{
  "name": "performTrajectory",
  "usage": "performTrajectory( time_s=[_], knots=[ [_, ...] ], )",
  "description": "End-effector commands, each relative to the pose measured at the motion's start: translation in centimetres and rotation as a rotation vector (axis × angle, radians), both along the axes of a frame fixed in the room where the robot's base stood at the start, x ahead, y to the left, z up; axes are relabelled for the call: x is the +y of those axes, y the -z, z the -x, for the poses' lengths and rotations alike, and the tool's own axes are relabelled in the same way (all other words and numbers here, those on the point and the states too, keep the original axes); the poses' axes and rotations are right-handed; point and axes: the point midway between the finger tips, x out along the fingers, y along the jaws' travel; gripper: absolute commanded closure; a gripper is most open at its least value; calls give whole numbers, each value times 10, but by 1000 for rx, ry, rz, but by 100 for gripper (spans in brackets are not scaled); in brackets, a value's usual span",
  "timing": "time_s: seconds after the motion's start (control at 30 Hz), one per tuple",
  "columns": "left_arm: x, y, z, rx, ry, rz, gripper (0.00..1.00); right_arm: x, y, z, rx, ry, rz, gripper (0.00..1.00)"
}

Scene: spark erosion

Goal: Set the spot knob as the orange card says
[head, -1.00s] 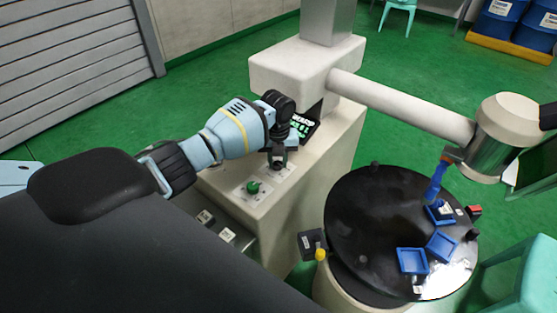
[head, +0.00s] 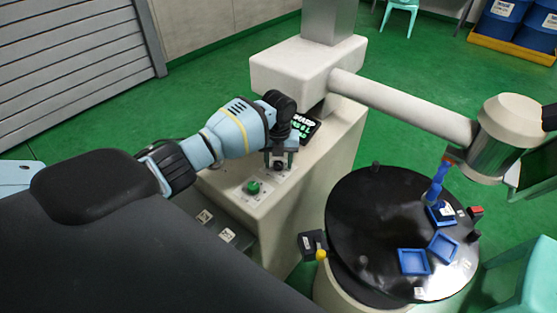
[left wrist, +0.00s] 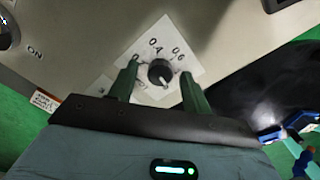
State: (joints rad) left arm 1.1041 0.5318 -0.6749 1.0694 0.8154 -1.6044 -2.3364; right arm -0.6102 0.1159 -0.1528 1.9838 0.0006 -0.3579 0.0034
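The spot knob (left wrist: 160,72) is a black round knob with a pale pointer mark. It sits on a white dial plate (left wrist: 178,47) with 0.4 and 0.6 readable; the other figures are partly covered. The pointer seems to face down in the left wrist view, toward the gripper's body. My left gripper (left wrist: 160,76) is open, with one finger on each side of the knob; contact cannot be told. In the head view the left gripper (head: 279,158) is over the knob on the cream console. I cannot make out an orange card. My right gripper is not in view.
A green knob (head: 253,187) is on the console nearer me. A dark display (head: 304,128) stands behind the gripper. The cream machine arm (head: 400,105) reaches right over a black round table (head: 360,215) with blue trays (head: 413,262).

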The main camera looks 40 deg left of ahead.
Motion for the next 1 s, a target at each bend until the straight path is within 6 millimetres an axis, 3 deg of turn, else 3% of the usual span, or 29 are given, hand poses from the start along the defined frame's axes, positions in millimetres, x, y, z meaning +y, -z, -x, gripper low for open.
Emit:
performTrajectory(
  time_s=[0.27, 0.7, 1.0],
  knots=[
    [0, -7, -1, -4, -1, 0, 51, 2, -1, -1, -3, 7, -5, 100],
    [0, -69, -1, -3, -1, -1, 51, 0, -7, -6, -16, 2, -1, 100],
    [0, -79, 0, 0, 0, 0, 51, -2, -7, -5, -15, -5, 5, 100]
  ],
)
